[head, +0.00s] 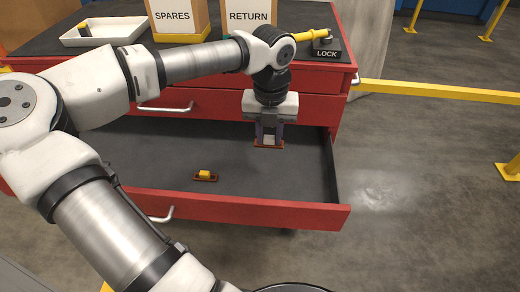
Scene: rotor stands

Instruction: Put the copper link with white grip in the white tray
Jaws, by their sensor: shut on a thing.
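My gripper (268,136) points down at the back right of the open drawer. It is shut on the copper link with a white grip (268,145); the fingers partly hide the pale grip, and the brownish base shows below them. I cannot tell whether the link touches the drawer floor. The white tray (128,38) stands on the cabinet top at the far left, with a small dark and yellow thing (84,30) at its left end.
Another copper link, with a yellow grip (205,175), lies in the red drawer (270,212). On the cabinet top are the SPARES box (176,17), the RETURN box (250,16) and a LOCK block (327,53) with a yellow handle. The drawer floor is otherwise clear.

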